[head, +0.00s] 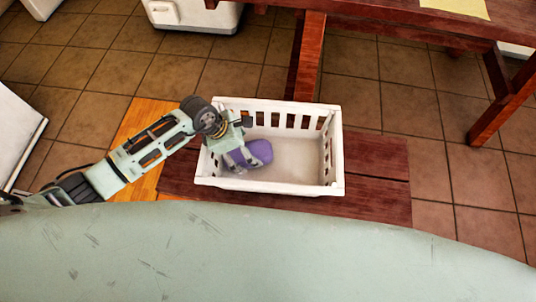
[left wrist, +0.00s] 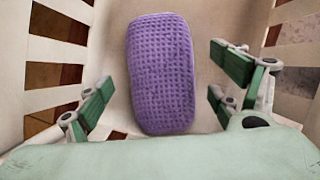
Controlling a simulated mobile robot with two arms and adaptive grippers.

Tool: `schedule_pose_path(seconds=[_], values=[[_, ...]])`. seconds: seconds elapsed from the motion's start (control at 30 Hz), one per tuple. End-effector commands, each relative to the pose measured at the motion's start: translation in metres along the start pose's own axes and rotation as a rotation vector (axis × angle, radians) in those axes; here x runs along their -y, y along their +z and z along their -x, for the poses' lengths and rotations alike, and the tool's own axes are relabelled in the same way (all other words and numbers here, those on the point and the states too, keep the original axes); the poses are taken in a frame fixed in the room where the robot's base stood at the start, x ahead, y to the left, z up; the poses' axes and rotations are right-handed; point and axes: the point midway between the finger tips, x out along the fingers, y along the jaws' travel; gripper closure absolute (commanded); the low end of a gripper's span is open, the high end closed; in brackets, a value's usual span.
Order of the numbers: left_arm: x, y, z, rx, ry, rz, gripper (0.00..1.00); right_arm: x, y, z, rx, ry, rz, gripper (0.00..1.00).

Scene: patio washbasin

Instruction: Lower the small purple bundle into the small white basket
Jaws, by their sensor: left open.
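The purple bundle (head: 258,151) lies inside the white basket (head: 340,165), in its left part. In the left wrist view the bundle (left wrist: 160,72) is an oblong, waffle-textured purple cloth on the pale floor of the basket (left wrist: 225,100). My left gripper (head: 240,160) reaches down into the basket from the left, at the bundle's near left side. In the left wrist view its green-padded fingers (left wrist: 163,85) are spread wide, one to each side of the bundle, with gaps between. The fingers hide part of the bundle in the head view. My right gripper is not in view.
The basket has slatted walls and stands on a dark red wooden surface (head: 385,200). A red wooden table (head: 370,22) with a yellow paper (head: 455,8) is behind it. The basket's right half is empty. Brown tiled floor (head: 440,130) surrounds it.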

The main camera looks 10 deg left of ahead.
Motion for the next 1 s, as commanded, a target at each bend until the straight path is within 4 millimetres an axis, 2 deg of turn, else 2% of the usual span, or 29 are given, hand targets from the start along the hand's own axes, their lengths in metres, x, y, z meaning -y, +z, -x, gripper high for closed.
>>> schedule_pose_path(seconds=[0.33,0.7,0.83,1.0], values=[[-0.001,-0.001,0.005,-0.001,0.001,0.000,0.14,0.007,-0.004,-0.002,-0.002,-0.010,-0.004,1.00],[-0.001,-0.001,0.060,0.000,0.002,-0.001,0.14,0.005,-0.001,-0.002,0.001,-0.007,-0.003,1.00],[0.000,-0.001,0.073,0.000,0.001,-0.001,0.14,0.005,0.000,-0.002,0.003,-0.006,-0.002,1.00],[0.000,-0.001,0.080,0.000,0.000,0.001,0.14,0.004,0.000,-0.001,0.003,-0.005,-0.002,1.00]])
